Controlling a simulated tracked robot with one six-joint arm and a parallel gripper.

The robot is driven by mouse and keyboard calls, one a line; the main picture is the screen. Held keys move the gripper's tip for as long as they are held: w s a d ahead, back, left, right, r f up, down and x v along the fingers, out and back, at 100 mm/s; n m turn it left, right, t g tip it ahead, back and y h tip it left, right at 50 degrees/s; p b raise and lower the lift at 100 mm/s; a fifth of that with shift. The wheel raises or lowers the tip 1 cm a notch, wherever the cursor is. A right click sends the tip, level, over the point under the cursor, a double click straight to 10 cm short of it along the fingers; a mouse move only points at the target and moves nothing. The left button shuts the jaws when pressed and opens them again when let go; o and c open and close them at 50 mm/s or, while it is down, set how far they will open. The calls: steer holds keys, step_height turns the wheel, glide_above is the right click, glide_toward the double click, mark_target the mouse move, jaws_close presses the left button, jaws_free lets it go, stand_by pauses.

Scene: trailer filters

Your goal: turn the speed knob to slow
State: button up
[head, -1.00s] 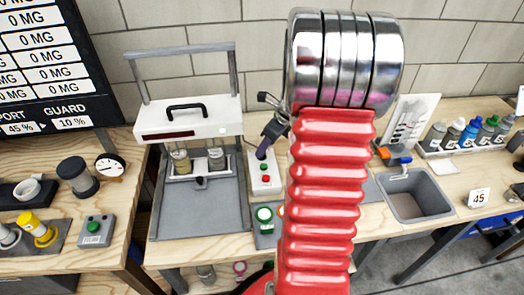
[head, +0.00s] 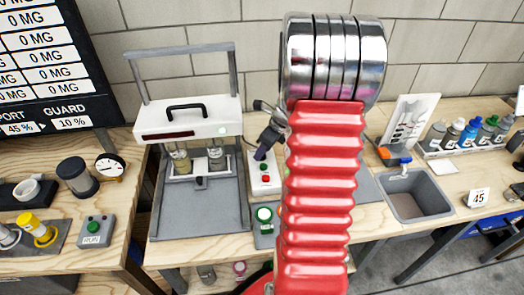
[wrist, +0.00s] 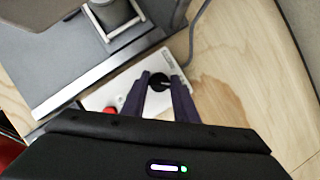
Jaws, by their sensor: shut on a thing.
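A white control box (head: 266,185) stands on the bench beside the jar stirrer rig, with a green and a red button on its face. In the wrist view the white box (wrist: 125,88) carries a round black knob (wrist: 158,84) with a light pointer mark. My gripper (wrist: 161,82) has its two dark fingers on either side of the knob, shut on it. In the head view my gripper (head: 264,150) reaches down to the back of the box, where the knob is hidden. The knob's scale is too small to read.
The rig (head: 190,117) with its grey base and jars stands just left of the box. A grey sink (head: 414,195) and several bottles lie to the right. A grey button box (head: 93,232) sits at the left. A cable runs behind the knob.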

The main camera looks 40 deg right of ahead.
steer(key=c, duration=0.3)
steer(key=shift+a, duration=0.15)
steer(key=shift+c, duration=0.4)
